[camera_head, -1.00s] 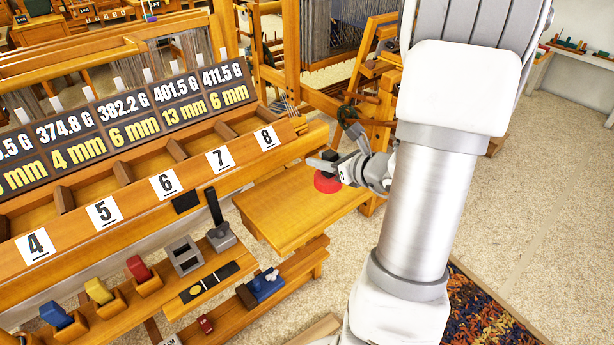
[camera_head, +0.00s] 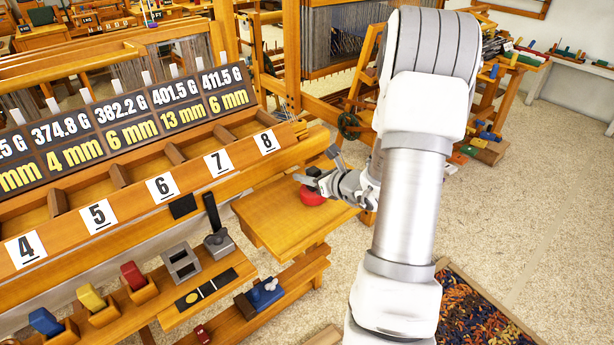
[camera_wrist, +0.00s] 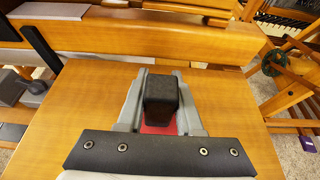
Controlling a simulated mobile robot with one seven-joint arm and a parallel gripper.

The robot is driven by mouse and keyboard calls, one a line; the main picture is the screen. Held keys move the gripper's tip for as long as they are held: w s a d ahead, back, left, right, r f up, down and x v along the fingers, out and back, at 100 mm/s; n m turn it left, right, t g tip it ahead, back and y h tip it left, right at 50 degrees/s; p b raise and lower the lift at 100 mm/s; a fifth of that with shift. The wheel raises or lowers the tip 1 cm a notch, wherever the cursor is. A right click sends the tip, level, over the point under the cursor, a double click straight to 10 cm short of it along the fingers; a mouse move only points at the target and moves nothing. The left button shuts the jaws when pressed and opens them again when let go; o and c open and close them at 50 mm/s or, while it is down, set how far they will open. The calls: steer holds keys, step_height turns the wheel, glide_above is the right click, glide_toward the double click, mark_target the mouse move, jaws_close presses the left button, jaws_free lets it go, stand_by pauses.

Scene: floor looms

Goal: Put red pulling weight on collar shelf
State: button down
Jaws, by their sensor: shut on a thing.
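The red pulling weight (camera_head: 313,196) shows as a red disc under my gripper (camera_head: 311,184) in the head view, over the bare wooden shelf board (camera_head: 265,215). In the wrist view, my gripper (camera_wrist: 160,105) has its grey fingers on either side of a black block, which looks like the weight's grip, and a strip of red (camera_wrist: 158,130) shows below it. My gripper is shut on the weight. The fingers hide much of the weight, and I cannot tell whether it touches the board. The board also fills the wrist view (camera_wrist: 70,110).
Left of the board stands a rack with numbered compartments (camera_head: 165,186) and a sign of weights and sizes. Below are a grey stand (camera_head: 218,240), a grey frame (camera_head: 181,263), coloured blocks in holders and a blue tool (camera_head: 265,293). Loom timbers stand behind.

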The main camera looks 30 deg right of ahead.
steer(key=shift+r, duration=0.15)
steer(key=c, duration=0.6)
jaws_free()
steer(key=shift+f, duration=0.2)
steer(key=shift+o, duration=0.2)
steer(key=shift+r, duration=0.2)
steer(key=shift+s+d+r, duration=0.1)
steer(key=shift+s+r, duration=0.05)
steer(key=shift+s, duration=0.2)
steer(key=p+v, duration=0.1)
steer(key=v, duration=1)
steer(key=shift+p, duration=0.4)
steer(key=shift+s, duration=0.1)
